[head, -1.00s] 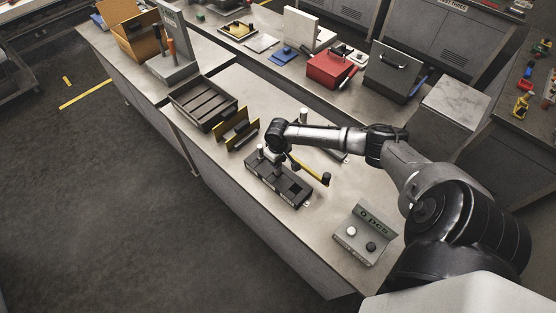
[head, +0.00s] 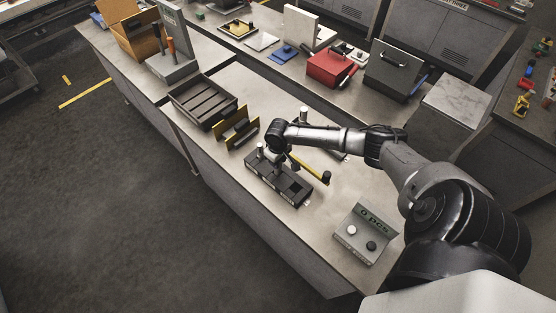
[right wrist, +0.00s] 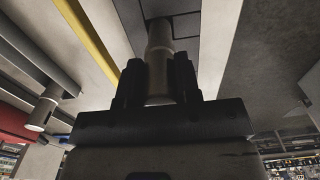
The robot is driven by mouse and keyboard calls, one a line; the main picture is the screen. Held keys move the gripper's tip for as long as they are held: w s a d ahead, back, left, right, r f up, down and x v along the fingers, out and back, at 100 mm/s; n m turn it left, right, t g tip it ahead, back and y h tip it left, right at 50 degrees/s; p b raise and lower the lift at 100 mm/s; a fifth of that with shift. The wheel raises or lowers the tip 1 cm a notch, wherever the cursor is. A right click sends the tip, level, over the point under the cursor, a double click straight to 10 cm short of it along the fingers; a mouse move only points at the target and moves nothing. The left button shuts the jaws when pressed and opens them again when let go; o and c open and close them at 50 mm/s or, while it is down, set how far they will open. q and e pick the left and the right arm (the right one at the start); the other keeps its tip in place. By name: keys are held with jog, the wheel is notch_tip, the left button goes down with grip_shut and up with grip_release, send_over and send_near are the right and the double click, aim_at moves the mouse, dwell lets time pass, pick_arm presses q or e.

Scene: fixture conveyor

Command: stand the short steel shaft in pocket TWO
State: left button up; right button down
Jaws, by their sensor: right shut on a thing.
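A dark fixture block (head: 297,190) with a row of square pockets sits on the bench. My right gripper (right wrist: 157,85) is shut on the short steel shaft (right wrist: 159,45), a pale cylinder between the fingers in the right wrist view. The shaft's far end meets or overlaps the dark block (right wrist: 186,22) there; I cannot tell how deep it is or which pocket it is at. In the head view my right gripper (head: 277,160) is over the block's middle and mostly hides the shaft. A pale-topped post (head: 261,148) stands at the block's left end. My left gripper is out of view.
A yellow bar (head: 311,166) with a black knob lies close behind the block. An upright pale post (head: 304,117) stands behind my wrist. A yellow stand (head: 237,132) and slatted tray (head: 203,102) are left. A grey button box (head: 366,236) is front right.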

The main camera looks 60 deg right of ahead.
jog(key=shift+f, duration=0.4)
dwell(0.3)
jog(key=shift+f+b, duration=0.4)
jog(key=shift+f, duration=0.05)
jog(key=shift+f, duration=0.35)
dwell(0.6)
jog(key=shift+f+b, duration=0.4)
jog(key=shift+f, duration=0.1)
dwell(0.5)
jog(key=c, duration=0.8)
grip_release()
jog(key=shift+o, duration=0.2)
notch_tip(320, 180, up, 14)
jog(key=shift+f, duration=0.1)
